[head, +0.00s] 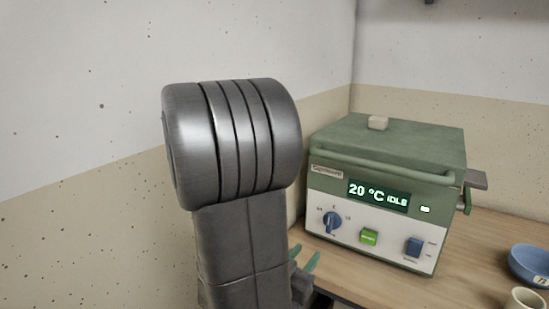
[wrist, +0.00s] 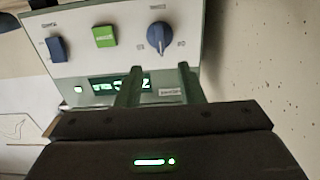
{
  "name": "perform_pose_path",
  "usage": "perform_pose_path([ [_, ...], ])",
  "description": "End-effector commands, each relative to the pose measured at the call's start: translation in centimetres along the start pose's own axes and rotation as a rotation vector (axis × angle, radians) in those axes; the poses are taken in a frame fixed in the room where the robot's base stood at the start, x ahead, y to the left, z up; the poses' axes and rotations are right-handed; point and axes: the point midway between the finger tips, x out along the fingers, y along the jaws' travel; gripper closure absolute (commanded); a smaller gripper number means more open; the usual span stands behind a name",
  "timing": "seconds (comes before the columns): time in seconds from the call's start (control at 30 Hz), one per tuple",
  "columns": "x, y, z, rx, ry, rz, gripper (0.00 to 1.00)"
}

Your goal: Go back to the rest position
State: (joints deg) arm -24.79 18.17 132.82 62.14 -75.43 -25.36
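My gripper (wrist: 160,72) shows in the wrist view as two green fingers standing apart with nothing between them. In the head view, the green fingertips (head: 306,259) show low beside my dark grey arm, which hides the rest of the gripper. The fingers point toward the front panel of a green kiln-like box (head: 385,148) on the wooden counter. The wrist view shows this panel (wrist: 75,30) upside down, close beyond the fingertips. I cannot tell the exact gap.
The box's lid is down, with a small beige block (head: 378,122) on top. Its display (head: 378,195) reads 20 °C IDLE. A blue knob (head: 332,221), a green button (head: 369,237) and a blue switch (head: 414,246) sit below. A blue bowl (head: 530,264) and a cream cup (head: 525,300) stand right. A speckled wall (head: 80,225) is left.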

Motion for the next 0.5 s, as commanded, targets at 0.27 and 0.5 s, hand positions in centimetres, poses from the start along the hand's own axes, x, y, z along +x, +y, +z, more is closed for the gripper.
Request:
perform_pose_path([
  [0.27,3.2,0.1,0.0,0.001,0.000,0.005,0.65],
  [0.5,6.4,0.1,0.0,0.000,0.000,0.004,0.65],
])
